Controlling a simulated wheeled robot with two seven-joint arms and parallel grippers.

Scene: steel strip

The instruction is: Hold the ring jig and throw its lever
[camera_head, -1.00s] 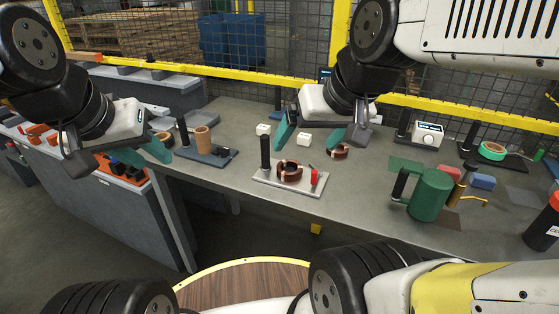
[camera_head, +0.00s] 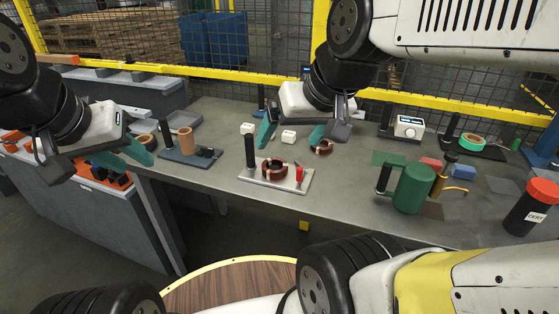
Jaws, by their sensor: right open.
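The ring jig is a pale plate (camera_head: 259,181) on the bench, with a black upright handle (camera_head: 251,152) at its left. A copper-brown ring (camera_head: 274,169) sits at its middle. A small red lever (camera_head: 299,174) stands upright at its right. My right gripper (camera_head: 292,138) has its teal fingers spread and empty, above and behind the jig in the picture. My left gripper (camera_head: 138,164) is left of the jig, over the bench's left end, with its teal fingers apart and nothing seen between them. Neither gripper touches the jig.
A blue-grey fixture (camera_head: 177,155) with a tan cylinder (camera_head: 186,140) stands left of the jig. Two white blocks (camera_head: 288,136) and another brown ring (camera_head: 322,147) lie behind. A green cylinder (camera_head: 413,188) with a black handle stands right. The bench front is clear.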

